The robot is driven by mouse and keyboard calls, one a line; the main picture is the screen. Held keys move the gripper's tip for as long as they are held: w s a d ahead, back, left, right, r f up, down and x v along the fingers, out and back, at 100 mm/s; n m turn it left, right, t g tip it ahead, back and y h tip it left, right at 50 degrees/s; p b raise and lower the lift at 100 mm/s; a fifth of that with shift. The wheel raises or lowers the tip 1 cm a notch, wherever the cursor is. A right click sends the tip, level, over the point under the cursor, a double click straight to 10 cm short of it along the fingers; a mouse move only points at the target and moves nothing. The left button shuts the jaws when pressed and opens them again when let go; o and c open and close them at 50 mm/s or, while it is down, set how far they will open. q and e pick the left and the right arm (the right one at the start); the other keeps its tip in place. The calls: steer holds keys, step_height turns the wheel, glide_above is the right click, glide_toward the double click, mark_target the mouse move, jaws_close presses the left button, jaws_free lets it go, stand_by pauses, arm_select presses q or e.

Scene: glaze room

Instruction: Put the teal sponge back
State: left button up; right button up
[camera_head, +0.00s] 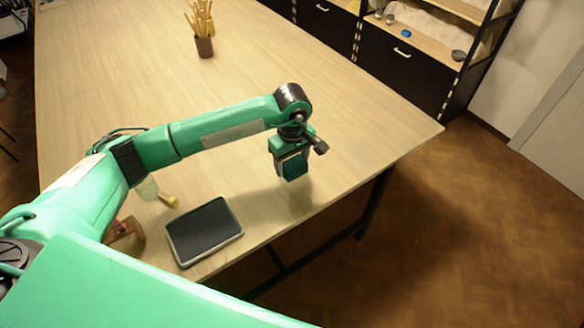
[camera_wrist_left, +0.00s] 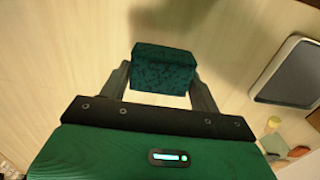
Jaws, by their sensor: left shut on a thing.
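The teal sponge (camera_wrist_left: 162,70) is a dark teal block between the two fingers of my left gripper (camera_wrist_left: 162,85). In the head view the left gripper (camera_head: 292,160) points down over the table near its front right edge, and the sponge (camera_head: 293,166) shows at its lower end. The gripper is shut on the sponge and appears to hold it above the table; a shadow lies on the wood beyond it in the wrist view. My right gripper is not in view.
A dark tray with a pale rim (camera_head: 241,234) lies on the table (camera_head: 130,75) near its front edge, left of the gripper. A yellow-tipped item (camera_head: 172,201) and a brown wooden object (camera_head: 122,231) lie farther left. A brown cup (camera_head: 205,47) of wooden tools stands at the back.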

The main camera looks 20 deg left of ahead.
mark_target(292, 162)
arm_select(q)
step_height(292, 162, down, 4)
steer(key=shift+f+p, duration=0.2)
steer(key=shift+p, duration=0.55)
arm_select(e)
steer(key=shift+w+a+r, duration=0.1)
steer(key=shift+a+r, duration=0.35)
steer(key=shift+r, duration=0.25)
arm_select(q)
steer(key=shift+f, duration=0.1)
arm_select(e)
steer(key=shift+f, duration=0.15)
arm_select(q)
steer(key=o, duration=0.9)
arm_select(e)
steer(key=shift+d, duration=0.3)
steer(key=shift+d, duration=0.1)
arm_select(q)
step_height(292, 162, up, 11)
steer(key=b, duration=0.4)
steer(key=shift+f+b, duration=0.1)
steer(key=shift+b, duration=0.25)
steer(key=shift+r, duration=0.75)
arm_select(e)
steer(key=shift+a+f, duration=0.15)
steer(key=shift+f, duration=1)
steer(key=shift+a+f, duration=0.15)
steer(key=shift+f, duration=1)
